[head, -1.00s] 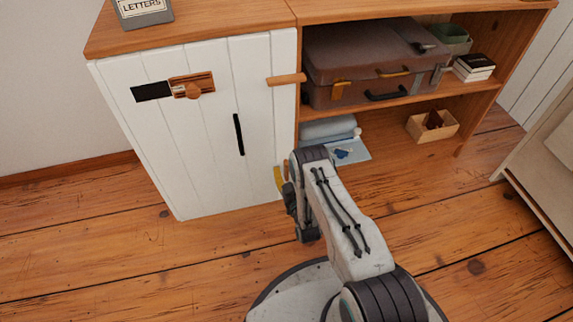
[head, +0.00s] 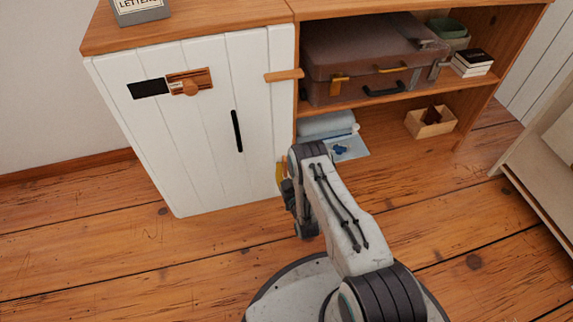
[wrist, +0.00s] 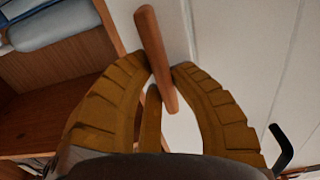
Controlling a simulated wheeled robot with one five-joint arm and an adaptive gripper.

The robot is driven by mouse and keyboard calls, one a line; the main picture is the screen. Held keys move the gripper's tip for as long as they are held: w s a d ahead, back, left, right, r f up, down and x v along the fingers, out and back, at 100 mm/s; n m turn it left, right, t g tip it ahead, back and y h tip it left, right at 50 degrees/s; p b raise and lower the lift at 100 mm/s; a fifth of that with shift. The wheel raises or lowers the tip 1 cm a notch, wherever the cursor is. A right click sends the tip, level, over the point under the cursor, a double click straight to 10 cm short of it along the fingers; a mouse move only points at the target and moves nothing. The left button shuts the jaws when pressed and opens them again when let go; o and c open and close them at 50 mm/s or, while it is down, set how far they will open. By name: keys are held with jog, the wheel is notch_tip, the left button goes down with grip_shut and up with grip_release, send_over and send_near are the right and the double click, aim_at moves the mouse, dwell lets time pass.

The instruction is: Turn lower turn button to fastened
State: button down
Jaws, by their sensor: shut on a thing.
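The lower turn button is a brown wooden bar (wrist: 150,30) in the wrist view, near the white door's edge. It stands nearly upright in that picture, its top leaning a little left. My gripper (wrist: 163,68) has its ochre ribbed fingers shut on the bar, one at each side. In the head view my gripper (head: 281,172) is low at the door's right edge, and my arm mostly hides the lower button. The white plank door (head: 190,130) is closed against the cabinet. The upper turn button (head: 284,75) lies roughly level across the door edge.
Floor at the left is clear.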

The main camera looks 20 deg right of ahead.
jog(key=shift+a+r+p, duration=0.1)
jog(key=shift+r+p, duration=0.05)
jog(key=shift+p, duration=0.15)
jog(key=shift+r+n+p, duration=0.1)
jog(key=shift+n+p, duration=0.4)
jog(key=shift+n, duration=0.2)
jog(key=n, duration=0.1)
jog(key=n+p, duration=0.1)
jog(key=n, duration=0.1)
jog(key=shift+w+a+n+p, duration=0.1)
jog(key=shift+a+n+p, duration=0.15)
jog(key=shift+n+p, duration=0.1)
jog(key=shift+a+n+p, duration=0.1)
jog(key=shift+n+p, duration=0.65)
jog(key=shift+n, duration=0.4)
jog(key=c, duration=1.1)
grip_release()
jog(key=shift+f, duration=0.2)
